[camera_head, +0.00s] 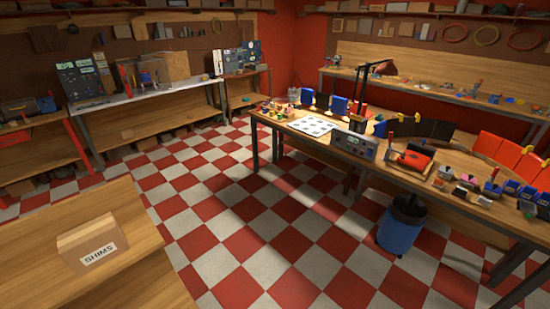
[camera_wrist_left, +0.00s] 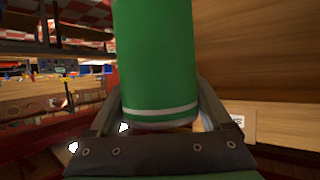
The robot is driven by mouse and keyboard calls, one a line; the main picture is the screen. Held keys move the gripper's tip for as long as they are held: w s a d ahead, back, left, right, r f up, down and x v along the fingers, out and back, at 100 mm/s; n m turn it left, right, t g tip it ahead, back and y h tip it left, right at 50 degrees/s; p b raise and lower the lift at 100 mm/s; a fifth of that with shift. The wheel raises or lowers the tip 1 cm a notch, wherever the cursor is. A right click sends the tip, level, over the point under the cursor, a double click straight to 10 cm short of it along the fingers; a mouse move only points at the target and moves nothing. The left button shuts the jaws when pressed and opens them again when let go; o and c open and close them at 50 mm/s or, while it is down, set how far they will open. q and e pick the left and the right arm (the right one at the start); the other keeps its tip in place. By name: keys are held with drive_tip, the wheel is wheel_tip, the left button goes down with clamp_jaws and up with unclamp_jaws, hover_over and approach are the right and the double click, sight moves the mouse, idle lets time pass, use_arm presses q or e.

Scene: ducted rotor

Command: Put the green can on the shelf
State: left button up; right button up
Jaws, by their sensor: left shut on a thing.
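The green can (camera_wrist_left: 155,55) fills the middle of the left wrist view, a plain green cylinder with a pale stripe near the end closest to the camera. My left gripper (camera_wrist_left: 160,100) is shut on it, with one dark finger on each side. The can's far end is cut off by the top of the picture. Neither the can nor my grippers show in the head view. Wall shelves (camera_head: 115,10) run along the back in the head view; which shelf the task means I cannot tell.
A box labelled SHIMS (camera_head: 92,245) stands on the near-left wooden bench (camera_head: 150,240). A long cluttered bench (camera_head: 400,165) crosses the right, with a blue bin (camera_head: 400,225) below it. The checkered floor (camera_head: 235,215) between is open.

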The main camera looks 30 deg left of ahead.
use_arm(q)
drive_tip(key=w+d+f+m+t+h+b, duration=0.1)
drive_tip(key=w+d+f+m+h+b, duration=0.25)
drive_tip(key=w+d, duration=0.3)
drive_tip(key=w+d+f+m+t+h+b, duration=0.2)
drive_tip(key=w+d+f+m+h+b, duration=0.15)
drive_tip(key=w+d, duration=0.35)
drive_tip(key=s+r+p, duration=0.4)
drive_tip(key=r+p, duration=0.4)
drive_tip(key=p, duration=0.1)
drive_tip(key=s+d+r+p, duration=0.1)
drive_tip(key=s+r+p, duration=0.3)
drive_tip(key=r+p, duration=0.3)
drive_tip(key=p, duration=0.3)
drive_tip(key=shift+s+d+r+m+h, duration=0.15)
drive_tip(key=shift+d+r+m+h, duration=0.15)
drive_tip(key=shift+r+h, duration=0.1)
drive_tip(key=shift+f, duration=0.1)
